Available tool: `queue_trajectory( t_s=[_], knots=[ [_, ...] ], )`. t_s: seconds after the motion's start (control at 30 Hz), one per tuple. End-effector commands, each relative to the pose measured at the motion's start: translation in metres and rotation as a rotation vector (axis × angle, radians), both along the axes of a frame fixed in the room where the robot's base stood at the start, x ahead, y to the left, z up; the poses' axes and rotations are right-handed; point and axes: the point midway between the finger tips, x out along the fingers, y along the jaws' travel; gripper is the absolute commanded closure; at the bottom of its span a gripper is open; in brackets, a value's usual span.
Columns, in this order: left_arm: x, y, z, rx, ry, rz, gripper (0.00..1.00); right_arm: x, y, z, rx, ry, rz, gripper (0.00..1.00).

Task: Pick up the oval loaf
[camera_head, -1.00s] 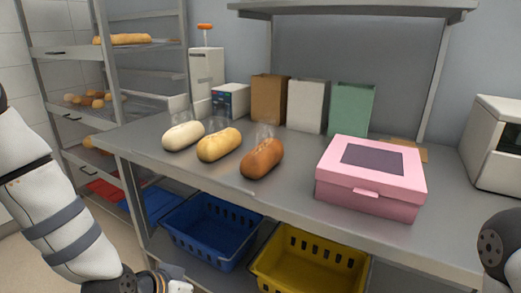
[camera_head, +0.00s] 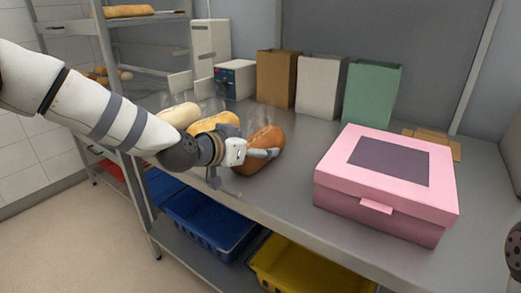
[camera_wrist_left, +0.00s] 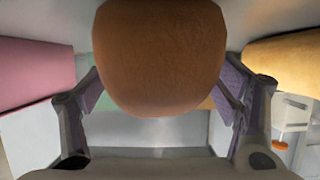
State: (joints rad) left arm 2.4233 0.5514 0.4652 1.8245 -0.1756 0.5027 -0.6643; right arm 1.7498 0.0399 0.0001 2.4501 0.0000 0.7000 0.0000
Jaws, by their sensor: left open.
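Three elongated loaves stand in a row on the metal table: a pale loaf (camera_head: 179,115), a golden loaf (camera_head: 216,121) and a brown loaf (camera_head: 268,136). All look roughly oval, so the shapes alone do not settle which is the task's loaf. My left gripper (camera_head: 264,153) is open at the near end of the brown loaf and hides part of it. In the left wrist view the brown loaf (camera_wrist_left: 160,55) lies between the spread fingers; I cannot tell whether they touch it. The golden loaf (camera_wrist_left: 287,70) shows at the right there.
A pink box (camera_head: 330,200) stands right of the brown loaf. Brown, white and green paper bags (camera_head: 372,95) stand behind. Blue (camera_head: 210,222) and yellow (camera_head: 305,268) crates sit below the table. A rack is at the left.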

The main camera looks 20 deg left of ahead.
Motion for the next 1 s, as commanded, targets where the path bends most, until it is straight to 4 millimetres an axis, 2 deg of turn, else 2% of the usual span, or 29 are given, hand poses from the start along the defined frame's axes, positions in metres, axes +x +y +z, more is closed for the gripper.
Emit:
queue_trajectory(
  t_s=[0.03, 0.3, 0.5, 0.57, 0.87, 1.0],
  knots=[
    [0.006, -0.002, -0.008, 0.000, 0.007, 0.000, 0.18, -0.004, 0.000, -0.004, 0.000, 0.014, 0.000, 0.60],
    [0.010, -0.004, -0.004, -0.001, -0.001, 0.000, 0.21, -0.003, 0.000, -0.003, 0.000, 0.011, 0.000, 0.60],
    [0.010, -0.004, -0.003, -0.001, -0.001, 0.000, 0.66, -0.003, 0.000, -0.003, -0.001, 0.011, 0.000, 0.60],
    [0.010, -0.004, -0.003, -0.001, -0.001, 0.000, 0.78, -0.003, 0.000, -0.003, 0.000, 0.011, 0.000, 0.60],
    [0.010, -0.004, 0.001, 0.000, -0.004, 0.000, 0.79, -0.002, 0.000, -0.002, 0.000, 0.008, 0.000, 0.60],
    [0.010, -0.004, 0.021, 0.000, -0.011, -0.002, 0.79, 0.002, 0.000, 0.002, 0.000, -0.007, 0.000, 0.60]
  ],
)
